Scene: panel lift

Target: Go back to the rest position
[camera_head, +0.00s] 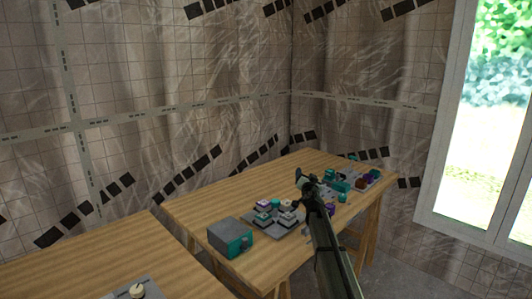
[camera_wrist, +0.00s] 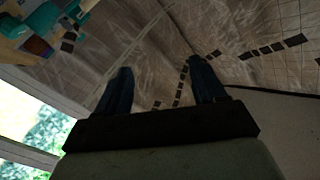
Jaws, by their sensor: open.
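My gripper (camera_head: 301,176) is above the middle of the far wooden table (camera_head: 190,208) in the head view, at the end of my dark arm, which reaches in from the lower right. In the wrist view the two dark blue fingers of my gripper (camera_wrist: 160,85) stand well apart with nothing between them. Behind them is the tiled wall. The gripper is small in the head view, and its exact height over the table cannot be told there.
A grey and teal box (camera_head: 229,238) stands at the table's front left. Grey panels with small parts (camera_head: 272,222) lie beside it. Several teal, purple and brown items (camera_head: 340,184) sit behind my arm. A nearer table (camera_head: 75,262) carries a panel with a knob (camera_head: 137,291). A window (camera_head: 490,120) is at right.

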